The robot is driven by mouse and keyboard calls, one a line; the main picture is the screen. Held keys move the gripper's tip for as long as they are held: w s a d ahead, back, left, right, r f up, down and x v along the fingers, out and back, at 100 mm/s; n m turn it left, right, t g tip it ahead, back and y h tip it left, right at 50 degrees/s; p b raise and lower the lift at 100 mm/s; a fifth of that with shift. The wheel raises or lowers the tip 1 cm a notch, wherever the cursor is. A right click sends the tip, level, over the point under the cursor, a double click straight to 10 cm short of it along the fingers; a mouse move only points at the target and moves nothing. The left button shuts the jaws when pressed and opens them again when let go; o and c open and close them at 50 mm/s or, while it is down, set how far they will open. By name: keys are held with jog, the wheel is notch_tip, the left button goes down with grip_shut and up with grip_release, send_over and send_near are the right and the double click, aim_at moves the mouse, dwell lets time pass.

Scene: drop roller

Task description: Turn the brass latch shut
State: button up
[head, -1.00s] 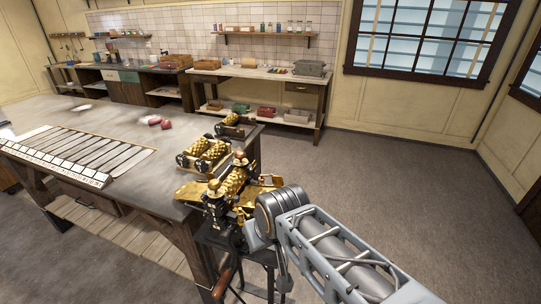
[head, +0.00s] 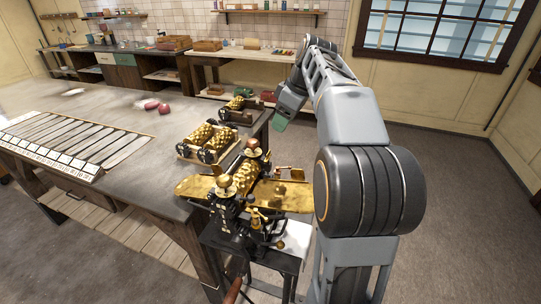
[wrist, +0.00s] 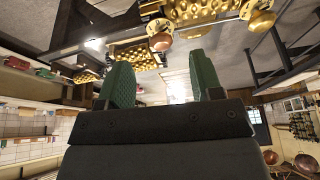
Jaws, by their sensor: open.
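The drop roller machine (head: 250,190) stands on a small stand at the table's corner, with brass rollers, knobs and wide brass side plates on a black frame. I cannot single out the brass latch for sure; small brass fittings (head: 253,222) show on the machine's near side. My gripper (head: 281,123) is beyond the machine, higher up and pointing down, with green fingertips. In the wrist view my gripper (wrist: 162,82) is open and empty, its two green pads wide apart. The machine's rollers (wrist: 205,8) show at the top of that upside-down view, apart from the pads.
Spare brass roller sets (head: 208,142) sit on the grey table (head: 110,105) behind the machine. A slatted tray (head: 75,145) lies at the table's left, and red lumps (head: 157,106) lie further back. A shelved workbench (head: 225,65) stands at the wall. The floor at right is clear.

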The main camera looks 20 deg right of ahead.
aim_at(269, 152)
jog(key=shift+n, duration=0.5)
jog(key=x, duration=0.4)
jog(key=d+x, duration=0.1)
jog(key=x, duration=0.4)
jog(key=w+x, duration=0.1)
jog(key=x, duration=0.3)
jog(key=shift+w+d+f, duration=0.1)
jog(key=shift+w+f, duration=0.05)
jog(key=shift+f, duration=0.2)
jog(key=shift+c, duration=0.3)
jog(key=c, duration=0.9)
